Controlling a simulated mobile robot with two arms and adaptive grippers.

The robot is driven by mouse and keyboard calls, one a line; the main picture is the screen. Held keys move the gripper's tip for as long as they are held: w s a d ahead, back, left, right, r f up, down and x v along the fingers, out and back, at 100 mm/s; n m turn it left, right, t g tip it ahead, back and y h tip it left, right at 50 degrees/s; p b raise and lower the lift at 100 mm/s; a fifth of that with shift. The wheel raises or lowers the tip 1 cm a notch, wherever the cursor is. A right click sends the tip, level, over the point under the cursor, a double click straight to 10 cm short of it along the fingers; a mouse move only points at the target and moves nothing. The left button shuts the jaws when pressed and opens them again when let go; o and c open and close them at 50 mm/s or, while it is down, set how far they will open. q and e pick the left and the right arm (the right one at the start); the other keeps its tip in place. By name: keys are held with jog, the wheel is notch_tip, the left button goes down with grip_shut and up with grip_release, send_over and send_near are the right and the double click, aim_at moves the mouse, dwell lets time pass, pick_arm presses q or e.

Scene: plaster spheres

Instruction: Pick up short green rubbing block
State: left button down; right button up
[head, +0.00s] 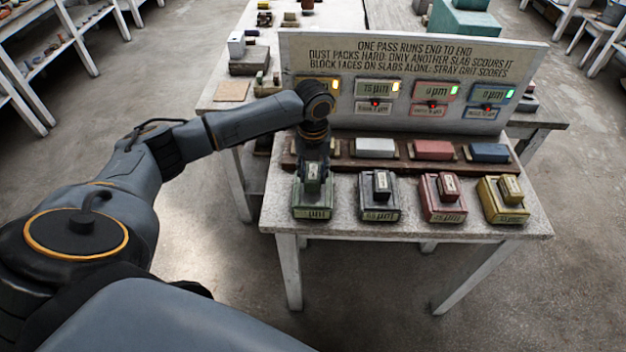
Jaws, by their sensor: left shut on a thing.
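The short green rubbing block (313,185) is at the left front of the stone-topped table, with a small label on it. It is over a larger green slab (312,212); I cannot tell whether the two touch. My left gripper (314,168) points down from above and is shut on the green block, hiding its upper part. My right gripper is not in view.
To the right stand a dark slab (379,214), a red slab (443,214) and a yellow slab (502,214), each with a small block on top. Behind is a brown rack (400,148) with coloured bars, then a sign board (420,60) with displays.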

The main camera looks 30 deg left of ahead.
pick_arm(q)
jog(key=s+d+r+b, duration=0.2)
jog(key=s+d+r, duration=0.7)
jog(key=d+r, duration=0.1)
jog(key=shift+s+d+r+b, duration=0.15)
jog(key=shift+s+r+b, duration=0.15)
jog(key=shift+r+b, duration=0.05)
